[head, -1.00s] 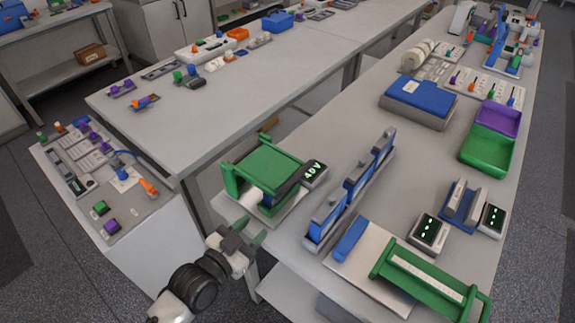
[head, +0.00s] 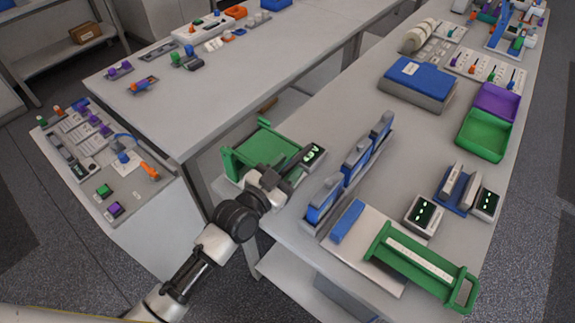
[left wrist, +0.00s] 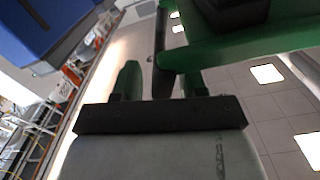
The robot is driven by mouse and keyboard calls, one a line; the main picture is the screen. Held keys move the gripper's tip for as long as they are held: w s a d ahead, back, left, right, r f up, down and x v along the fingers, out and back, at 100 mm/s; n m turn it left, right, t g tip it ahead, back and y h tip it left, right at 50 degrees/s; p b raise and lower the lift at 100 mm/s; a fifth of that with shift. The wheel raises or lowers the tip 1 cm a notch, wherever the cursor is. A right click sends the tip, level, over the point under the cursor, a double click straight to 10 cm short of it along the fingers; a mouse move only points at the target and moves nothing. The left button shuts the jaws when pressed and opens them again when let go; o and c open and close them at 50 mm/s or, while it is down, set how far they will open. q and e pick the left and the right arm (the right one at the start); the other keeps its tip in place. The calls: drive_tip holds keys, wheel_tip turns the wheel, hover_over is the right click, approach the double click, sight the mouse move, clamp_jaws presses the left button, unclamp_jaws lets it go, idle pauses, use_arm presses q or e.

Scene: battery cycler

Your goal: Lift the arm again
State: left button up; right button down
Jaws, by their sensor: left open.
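My left arm comes in from the lower left in the head view. Its gripper (head: 268,181) is over the near right side of a green frame-like fixture (head: 262,148), beside a dark display unit (head: 308,157) with green lit characters; the gripper covers part of both. In the left wrist view the two green fingers (left wrist: 158,80) stand apart. A green bar (left wrist: 245,45) of the fixture runs close above and to the right of them. I cannot tell whether it touches the right finger. I see nothing clearly held. My right gripper is not in view.
A row of blue and grey upright units (head: 350,172) stands just right of the gripper. A green-handled rack (head: 420,262) lies at the front. A blue-lidded box (head: 418,82) and an open green and purple case (head: 484,134) stand farther back. A second table (head: 150,110) is at left.

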use_arm(q)
drive_tip(key=shift+w, duration=0.1)
clamp_jaws()
drive_tip(key=shift+r, duration=0.1)
idle(0.3)
